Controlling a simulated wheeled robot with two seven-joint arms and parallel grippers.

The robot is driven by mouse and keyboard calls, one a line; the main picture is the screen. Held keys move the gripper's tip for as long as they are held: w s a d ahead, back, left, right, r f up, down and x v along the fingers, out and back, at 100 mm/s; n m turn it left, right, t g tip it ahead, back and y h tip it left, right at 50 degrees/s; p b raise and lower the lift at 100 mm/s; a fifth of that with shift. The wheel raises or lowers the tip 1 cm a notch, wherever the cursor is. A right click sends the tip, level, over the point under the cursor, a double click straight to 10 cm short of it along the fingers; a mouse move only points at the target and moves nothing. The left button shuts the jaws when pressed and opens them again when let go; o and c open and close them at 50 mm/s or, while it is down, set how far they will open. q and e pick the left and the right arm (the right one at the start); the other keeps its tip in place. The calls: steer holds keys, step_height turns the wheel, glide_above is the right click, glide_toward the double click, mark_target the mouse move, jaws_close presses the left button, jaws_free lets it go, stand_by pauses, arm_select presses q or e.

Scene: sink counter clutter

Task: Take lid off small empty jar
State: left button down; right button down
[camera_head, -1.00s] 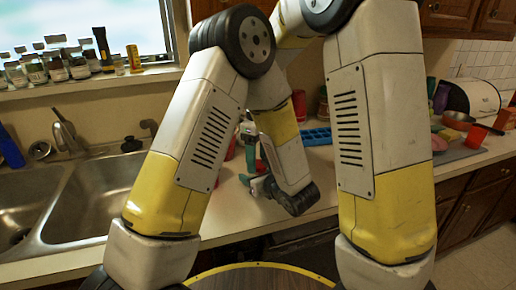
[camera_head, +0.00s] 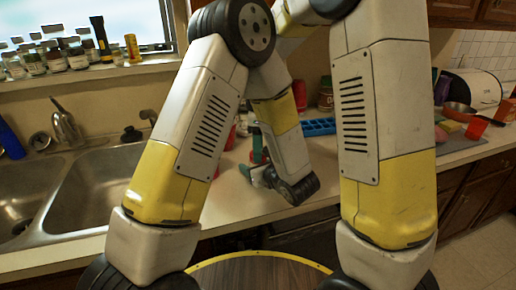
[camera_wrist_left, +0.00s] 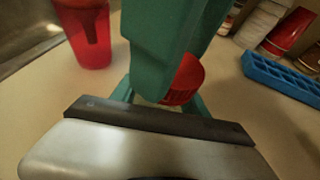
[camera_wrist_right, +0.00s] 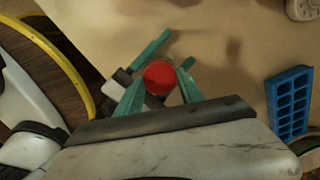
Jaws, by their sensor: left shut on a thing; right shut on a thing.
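The jar's round red lid (camera_wrist_right: 160,78) sits between the teal fingers of my right gripper (camera_wrist_right: 158,84), which is shut on it from above. The red lid also shows in the left wrist view (camera_wrist_left: 186,80), partly behind the large teal fingers of the right gripper. My left gripper (camera_wrist_left: 168,100) is shut around the jar from the side, below the lid; its fingertips show beyond the lid in the right wrist view. The jar body is hidden by fingers and lid. In the head view the two teal grippers meet above the counter, small and partly covered by my arms.
A blue ice tray (camera_wrist_right: 290,102) lies nearby on the counter (camera_head: 236,196). A red cup (camera_wrist_left: 88,35) stands close by in the left wrist view. A double sink (camera_head: 95,195) is at the left of the head view. Bare counter surrounds the grippers.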

steer(key=n, duration=0.7)
steer(key=shift+n, duration=0.3)
steer(key=n, duration=0.4)
steer(key=shift+n, duration=0.3)
steer(key=n, duration=0.4)
steer(key=shift+d+r+n, duration=0.1)
steer(key=shift+n, duration=0.3)
steer(key=n, duration=1.1)
steer(key=shift+n, duration=0.4)
steer(key=n, duration=0.3)
steer(key=shift+w+r, duration=0.1)
steer(key=shift+r, duration=0.1)
steer(key=shift+r, duration=0.95)
